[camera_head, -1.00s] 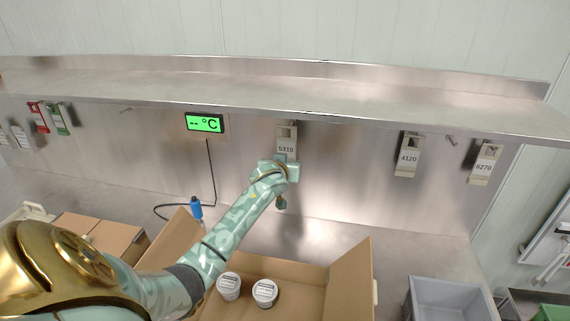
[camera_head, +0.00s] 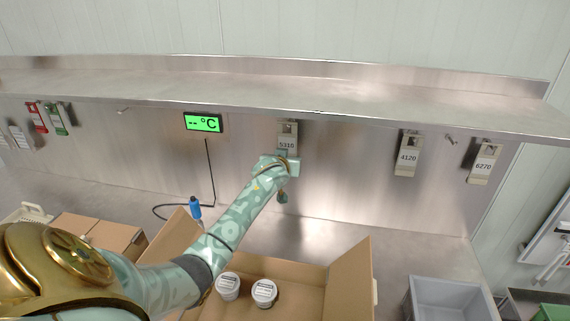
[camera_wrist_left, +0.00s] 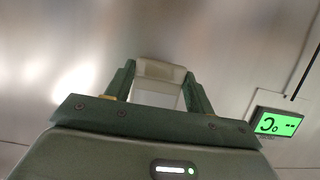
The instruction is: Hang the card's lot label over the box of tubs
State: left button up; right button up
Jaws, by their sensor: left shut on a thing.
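The pale label marked 5310 (camera_head: 287,145) is upright against the steel back wall, above the box of tubs. My left gripper (camera_head: 284,157) is shut on its lower part. In the left wrist view the label (camera_wrist_left: 157,92) sits between the two green fingers of the gripper (camera_wrist_left: 158,84). Whether it rests on a hook is hidden. The open cardboard box (camera_head: 347,285) below holds white tubs with dark rims; two show, one tub (camera_head: 228,286) beside another tub (camera_head: 264,293). My right gripper is not in view.
Label 4120 (camera_head: 408,157) and label 6270 (camera_head: 484,164) hang to the right, with a bare hook (camera_head: 451,140) between them. Another bare hook (camera_head: 126,110) is at left. Red (camera_head: 37,117) and green (camera_head: 56,118) tags hang far left. A steel shelf (camera_head: 330,97) overhangs the wall.

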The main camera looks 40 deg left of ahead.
pick_arm(q)
jog(key=shift+w+a+b, duration=0.45)
jog(key=shift+w, duration=0.3)
jog(key=shift+w+a+b, duration=0.4)
jog(key=shift+w, duration=0.35)
jog(key=shift+f+b, duration=0.4)
jog(key=shift+f, duration=0.45)
jog(key=o, duration=1.5)
jog(key=shift+c, duration=0.2)
jog(key=shift+s+d, duration=0.1)
jog(key=p+v, duration=0.3)
jog(key=v, duration=1.3)
jog(key=shift+s, duration=0.1)
